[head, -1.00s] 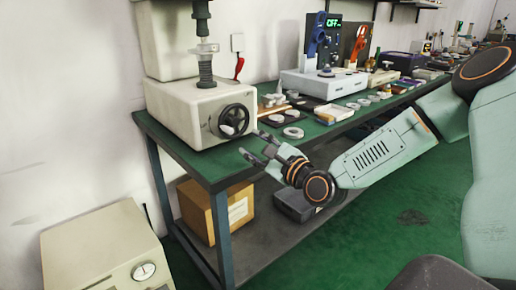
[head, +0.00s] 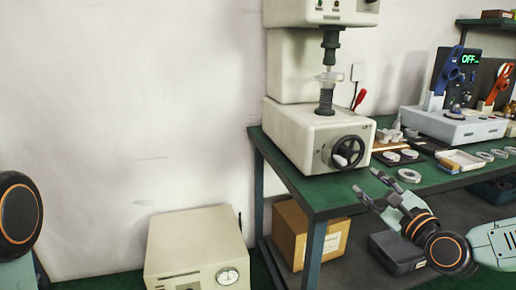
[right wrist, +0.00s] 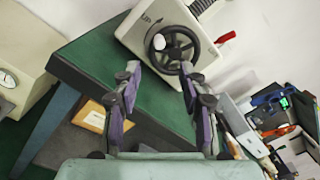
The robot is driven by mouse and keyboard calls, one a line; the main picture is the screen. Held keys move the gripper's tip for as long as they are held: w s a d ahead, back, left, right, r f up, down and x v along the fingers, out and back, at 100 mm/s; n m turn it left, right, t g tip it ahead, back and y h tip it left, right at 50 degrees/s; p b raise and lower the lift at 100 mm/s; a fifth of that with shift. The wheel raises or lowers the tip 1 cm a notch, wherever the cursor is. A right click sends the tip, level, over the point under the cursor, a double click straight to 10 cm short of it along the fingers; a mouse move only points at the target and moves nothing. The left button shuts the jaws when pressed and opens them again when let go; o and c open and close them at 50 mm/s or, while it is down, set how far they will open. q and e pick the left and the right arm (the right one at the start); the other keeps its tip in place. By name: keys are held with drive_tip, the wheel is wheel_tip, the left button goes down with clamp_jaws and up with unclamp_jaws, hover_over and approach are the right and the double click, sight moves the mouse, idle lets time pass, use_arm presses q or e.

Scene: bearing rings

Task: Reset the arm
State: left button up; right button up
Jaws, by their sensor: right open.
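My right gripper (head: 371,193) is at the front edge of the green workbench (head: 333,196), its fingers pointing left toward the bench. In the right wrist view its two fingers (right wrist: 158,88) stand apart with nothing between them. The hardness-tester-like machine (head: 320,135) with a black handwheel (head: 349,151) stands on the bench beyond the fingertips. A bearing ring (head: 409,175) lies flat on the bench to the right of the machine. My left gripper is out of view; only a round dark joint of mine shows at the left edge.
A cardboard box (head: 291,233) and a dark case (head: 396,251) sit on the lower shelf. A cream cabinet (head: 197,245) with a gauge stands on the floor left of the bench. A device with an "OFF" display (head: 452,127) stands at the right.

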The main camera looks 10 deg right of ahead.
drive_tip(key=s+a+f+n+g, duration=0.4)
drive_tip(key=a+f+n, duration=0.1)
drive_tip(key=f+n, duration=0.3)
drive_tip(key=s+a+f+n+g, duration=0.4)
drive_tip(key=s+f+n+g, duration=0.1)
drive_tip(key=f+n, duration=0.4)
drive_tip(key=s+a+f+n+g, duration=0.2)
drive_tip(key=s+f, duration=0.3)
drive_tip(key=s, duration=0.4)
drive_tip(key=s+a+f+n+g+p, duration=0.1)
drive_tip(key=s+f+n+g, duration=0.3)
drive_tip(key=s, duration=0.5)
drive_tip(key=s+a+f+n+g+h, duration=0.1)
drive_tip(key=s+a+f+n+g, duration=0.1)
drive_tip(key=s+f, duration=0.3)
drive_tip(key=s+g, duration=0.1)
drive_tip(key=s, duration=0.3)
drive_tip(key=shift+s+a+f+n+p, duration=0.15)
drive_tip(key=shift+a+f+n+p, duration=0.15)
drive_tip(key=shift+f+n+p, duration=0.1)
drive_tip(key=shift+c, duration=0.4)
